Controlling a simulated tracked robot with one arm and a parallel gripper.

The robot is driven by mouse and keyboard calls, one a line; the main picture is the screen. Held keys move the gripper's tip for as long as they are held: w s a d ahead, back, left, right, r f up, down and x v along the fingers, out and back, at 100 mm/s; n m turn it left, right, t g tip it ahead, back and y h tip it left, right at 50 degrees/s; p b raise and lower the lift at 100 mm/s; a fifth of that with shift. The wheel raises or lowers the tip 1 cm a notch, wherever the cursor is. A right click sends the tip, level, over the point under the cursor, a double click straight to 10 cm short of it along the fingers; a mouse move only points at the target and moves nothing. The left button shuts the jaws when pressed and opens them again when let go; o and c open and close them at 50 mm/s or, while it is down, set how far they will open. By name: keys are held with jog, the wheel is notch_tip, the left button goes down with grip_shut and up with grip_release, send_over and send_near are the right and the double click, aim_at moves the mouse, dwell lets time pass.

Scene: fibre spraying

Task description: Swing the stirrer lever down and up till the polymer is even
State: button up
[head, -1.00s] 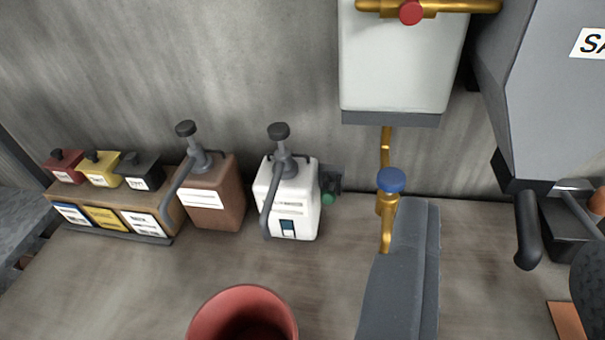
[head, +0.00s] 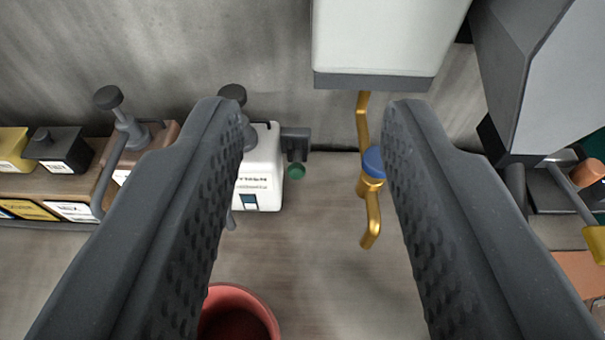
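My gripper (head: 310,112) is open and empty; its two dark ridged fingers reach up either side of the picture, wide apart. A red bucket (head: 262,302) stands low in view, partly behind the left finger; it is dark inside and I cannot tell how even its contents are. At the right edge a grey rod with a salmon-coloured knob (head: 588,172) sticks out beside a grey hopper; it may be the stirrer lever, but I cannot tell for certain. The gripper touches none of these.
A white tank (head: 385,40) hangs above a brass pipe with a blue tap (head: 374,162). A white pump bottle (head: 262,165) and a brown one (head: 125,150) stand left, near small labelled boxes (head: 58,150). A grey hopper (head: 545,75) stands right.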

jog(key=w+a+f+n+g+p, duration=0.1)
jog(key=w+f+g+p, duration=0.4)
jog(key=w+f+p, duration=0.55)
jog(key=n+g+h+p, duration=0.1)
jog(key=g+p, duration=0.3)
jog(key=g, duration=0.1)
send_near(295, 170)
jog(key=p+x, duration=0.1)
jog(key=x, duration=0.9)
